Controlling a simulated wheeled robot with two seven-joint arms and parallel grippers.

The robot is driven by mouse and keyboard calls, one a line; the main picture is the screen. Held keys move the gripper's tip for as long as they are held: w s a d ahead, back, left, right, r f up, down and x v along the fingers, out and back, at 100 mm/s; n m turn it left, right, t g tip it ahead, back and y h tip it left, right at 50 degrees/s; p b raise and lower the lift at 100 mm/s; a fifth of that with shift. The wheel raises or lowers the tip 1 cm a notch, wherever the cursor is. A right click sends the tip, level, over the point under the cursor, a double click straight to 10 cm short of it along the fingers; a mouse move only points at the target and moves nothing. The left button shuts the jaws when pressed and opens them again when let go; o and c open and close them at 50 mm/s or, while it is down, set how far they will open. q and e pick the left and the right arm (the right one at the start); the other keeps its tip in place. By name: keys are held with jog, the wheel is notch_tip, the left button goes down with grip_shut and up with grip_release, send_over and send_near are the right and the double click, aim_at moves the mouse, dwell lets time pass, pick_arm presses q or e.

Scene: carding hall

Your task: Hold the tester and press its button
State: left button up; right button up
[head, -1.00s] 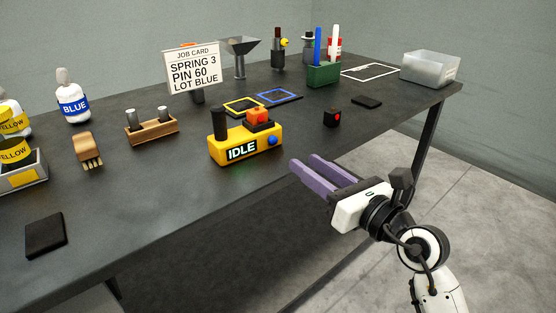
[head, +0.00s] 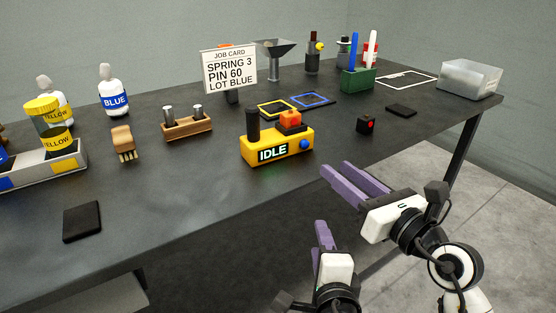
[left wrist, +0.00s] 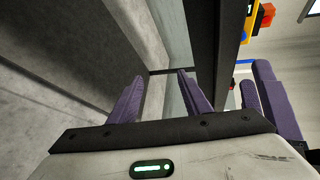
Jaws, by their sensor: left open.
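The yellow tester (head: 262,148) stands upright on the dark table, its display reading IDLE. It has a black upright handle (head: 252,124), an orange-red block on top (head: 289,121) and a blue round button (head: 305,144) on its front right. My right gripper (head: 334,169) is open and empty, right of the tester and apart from it. My left gripper (head: 322,226) is open and empty, low in front of the table edge, below the tester in the picture. In the left wrist view its two purple fingers (left wrist: 158,82) are spread with nothing between. A yellow and red corner of the tester (left wrist: 262,17) shows there top right.
A small black box with a red dot (head: 366,124) sits right of the tester. A wooden holder with metal pins (head: 187,129), a brush (head: 123,143) and the job card (head: 229,70) stand left and behind. The table front around the tester is clear.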

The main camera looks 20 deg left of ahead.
pick_arm(q)
jog(key=s+r+n+t+y, duration=0.1)
jog(key=s+r+t+y, duration=0.3)
jog(key=r, duration=1.2)
jog(key=a+r+n+y, duration=0.5)
jog(key=a+r+n, duration=0.15)
jog(key=r, duration=0.45)
jog(key=n+g, duration=0.6)
jog(key=n, duration=1)
send_near(256, 132)
jog(key=shift+s+a+r, duration=0.1)
jog(key=shift+s+a, duration=0.05)
jog(key=shift+a, duration=0.7)
jog(key=shift+w+d+n+t, duration=0.3)
jog(key=shift+w+n, duration=0.15)
jog(key=shift+n, duration=0.1)
jog(key=shift+w+a+f, duration=0.15)
jog(key=shift+w+f, duration=0.05)
jog(key=shift+f, duration=0.05)
jog(key=x, duration=0.9)
jog(key=shift+w+a, duration=0.25)
